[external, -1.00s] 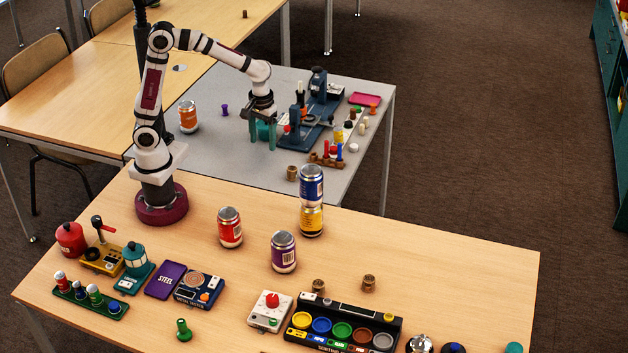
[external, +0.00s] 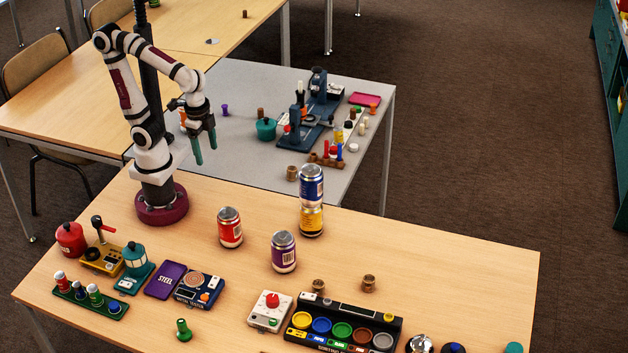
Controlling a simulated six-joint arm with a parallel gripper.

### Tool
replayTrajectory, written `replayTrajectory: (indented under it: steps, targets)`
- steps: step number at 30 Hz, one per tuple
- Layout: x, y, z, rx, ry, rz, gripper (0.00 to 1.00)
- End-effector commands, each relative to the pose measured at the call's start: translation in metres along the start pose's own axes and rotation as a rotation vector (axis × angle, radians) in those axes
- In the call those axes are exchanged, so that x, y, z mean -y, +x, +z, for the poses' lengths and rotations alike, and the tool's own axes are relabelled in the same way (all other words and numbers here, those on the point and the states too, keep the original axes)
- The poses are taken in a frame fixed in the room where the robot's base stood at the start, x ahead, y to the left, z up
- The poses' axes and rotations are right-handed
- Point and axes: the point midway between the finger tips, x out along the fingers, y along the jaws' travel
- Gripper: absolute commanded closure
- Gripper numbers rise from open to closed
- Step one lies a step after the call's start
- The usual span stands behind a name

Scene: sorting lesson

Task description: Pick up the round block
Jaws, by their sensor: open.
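My gripper (external: 203,146) has teal fingers spread apart with nothing between them. It points down above the near left part of the grey table (external: 240,85), close to my base. A round teal piece with a brown knob on top (external: 266,130) stands on the grey table, to the right of my gripper and clear of it. I cannot tell for sure whether this is the round block. Another rounded teal piece (external: 514,347) is at the front right edge of the wooden table, partly cut off by the picture.
A blue can stacked on a yellow can (external: 311,222), a red can (external: 230,228) and a purple can (external: 283,252) stand on the wooden table. A blue press-like device (external: 312,110) stands right of the teal piece. A purple peg (external: 225,110) stands left of it.

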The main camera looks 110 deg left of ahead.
Motion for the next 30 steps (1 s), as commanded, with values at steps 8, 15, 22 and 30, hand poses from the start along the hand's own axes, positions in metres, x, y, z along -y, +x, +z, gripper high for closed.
replayTrajectory:
  steps: [8,15,22,30]
  targets:
    - [-0.063,0.019,-0.243,0.020,-1.616,0.329,0.23]
    - [-0.102,0.067,-0.349,0.242,-2.463,0.517,0.23]
    - [-0.118,0.109,-0.370,0.279,-2.557,0.530,0.23]
    - [-0.135,0.163,-0.389,0.276,-2.553,0.532,0.23]
